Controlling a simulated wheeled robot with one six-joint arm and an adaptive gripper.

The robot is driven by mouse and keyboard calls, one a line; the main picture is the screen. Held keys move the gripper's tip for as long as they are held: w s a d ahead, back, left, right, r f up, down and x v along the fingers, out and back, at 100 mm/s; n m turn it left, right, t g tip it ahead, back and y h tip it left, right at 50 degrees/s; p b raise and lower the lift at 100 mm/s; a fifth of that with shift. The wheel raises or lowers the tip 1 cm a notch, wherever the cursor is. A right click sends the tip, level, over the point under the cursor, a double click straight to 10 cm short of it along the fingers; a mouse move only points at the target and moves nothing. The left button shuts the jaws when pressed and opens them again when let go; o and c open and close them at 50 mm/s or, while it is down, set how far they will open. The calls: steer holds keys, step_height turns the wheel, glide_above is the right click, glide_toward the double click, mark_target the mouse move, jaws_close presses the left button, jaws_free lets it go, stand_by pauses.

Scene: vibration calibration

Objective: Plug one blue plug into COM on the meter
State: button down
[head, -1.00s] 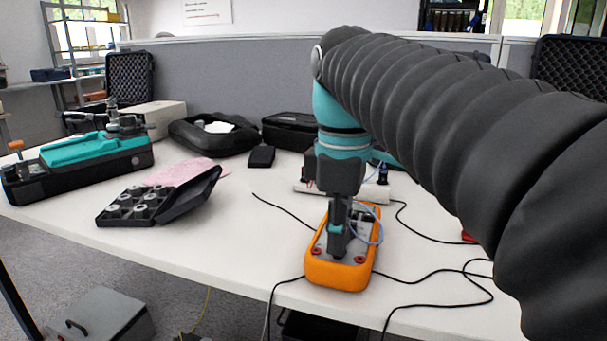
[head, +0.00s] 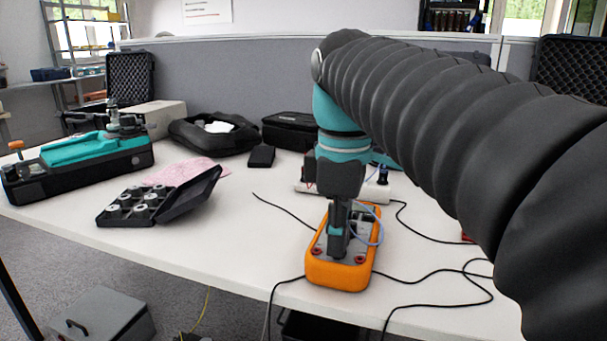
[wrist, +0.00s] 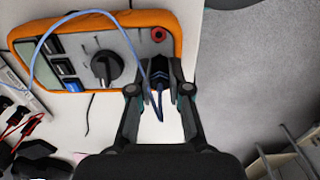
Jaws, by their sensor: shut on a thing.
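The orange meter (head: 338,277) lies face up near the table's front edge. In the wrist view the meter (wrist: 88,17) shows its dial, buttons and a red socket (wrist: 159,35) near its end. My gripper (head: 338,257) points straight down over the meter's near end. In the wrist view my gripper (wrist: 159,72) is shut on a dark blue plug (wrist: 157,79). A thin blue cable (wrist: 66,18) loops from the plug across the meter. The fingers and plug hide the COM socket, so I cannot tell whether the plug is seated.
A white power strip (head: 374,192) lies behind the meter. Black cables (head: 440,273) run across the table to its right.

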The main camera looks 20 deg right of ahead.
steer(key=shift+f, duration=0.15)
steer(key=c, duration=1)
jaws_free()
steer(key=shift+r+p, duration=2.4)
steer(key=shift+r, duration=0.15)
